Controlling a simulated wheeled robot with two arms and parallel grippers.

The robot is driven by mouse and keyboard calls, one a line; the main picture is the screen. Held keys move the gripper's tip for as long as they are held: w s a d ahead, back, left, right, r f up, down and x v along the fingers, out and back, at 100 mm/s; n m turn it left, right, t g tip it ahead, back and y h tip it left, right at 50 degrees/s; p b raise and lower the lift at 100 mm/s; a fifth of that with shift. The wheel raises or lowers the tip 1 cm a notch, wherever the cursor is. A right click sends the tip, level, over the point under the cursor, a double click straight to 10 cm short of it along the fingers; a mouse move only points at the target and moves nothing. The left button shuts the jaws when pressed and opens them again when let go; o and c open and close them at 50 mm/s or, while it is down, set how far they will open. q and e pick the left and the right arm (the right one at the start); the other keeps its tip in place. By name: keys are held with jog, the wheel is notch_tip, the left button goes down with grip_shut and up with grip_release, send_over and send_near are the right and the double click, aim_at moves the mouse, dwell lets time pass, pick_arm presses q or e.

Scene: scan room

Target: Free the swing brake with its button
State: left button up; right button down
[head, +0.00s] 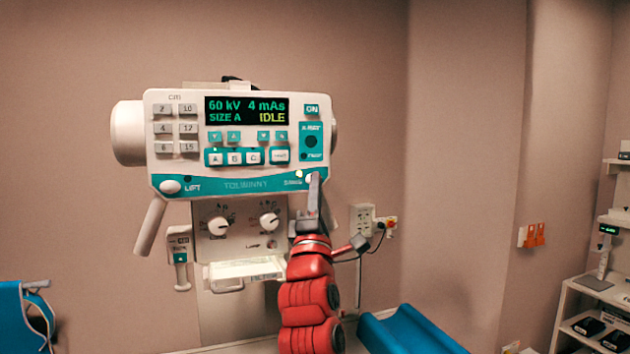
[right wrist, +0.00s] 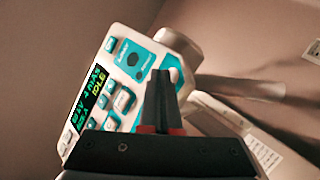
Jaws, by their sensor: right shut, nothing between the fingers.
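The white and teal control head (head: 235,185) hangs in front of the wall, and its display (head: 247,111) reads 60 kV, 4 mAs, SIZE A, IDLE. A pale round button (head: 309,178) sits at its lower right corner beside a small label too blurred to read for certain; my fingers partly cover it. My right gripper (head: 316,182) is shut and empty, its tips at that button. In the right wrist view the shut fingers (right wrist: 160,76) point at the panel's lower edge; I cannot tell whether they touch the button. My left gripper is not in view.
A LIFT button (head: 170,187) is at the panel's lower left. Two knobs (head: 218,226) and a white tray (head: 245,270) are below the head. A handle (head: 150,227) sticks out at left. A blue cushion (head: 410,330) and a shelf (head: 590,285) stand at right.

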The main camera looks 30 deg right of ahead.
jog(key=shift+s+a, duration=0.15)
jog(key=shift+s, duration=0.65)
jog(key=shift+p, duration=0.3)
jog(key=s, duration=0.2)
jog(key=s+a+p, duration=0.1)
jog(key=s, duration=0.2)
jog(key=shift+a, duration=0.15)
jog(key=shift+w, duration=0.1)
dwell(0.4)
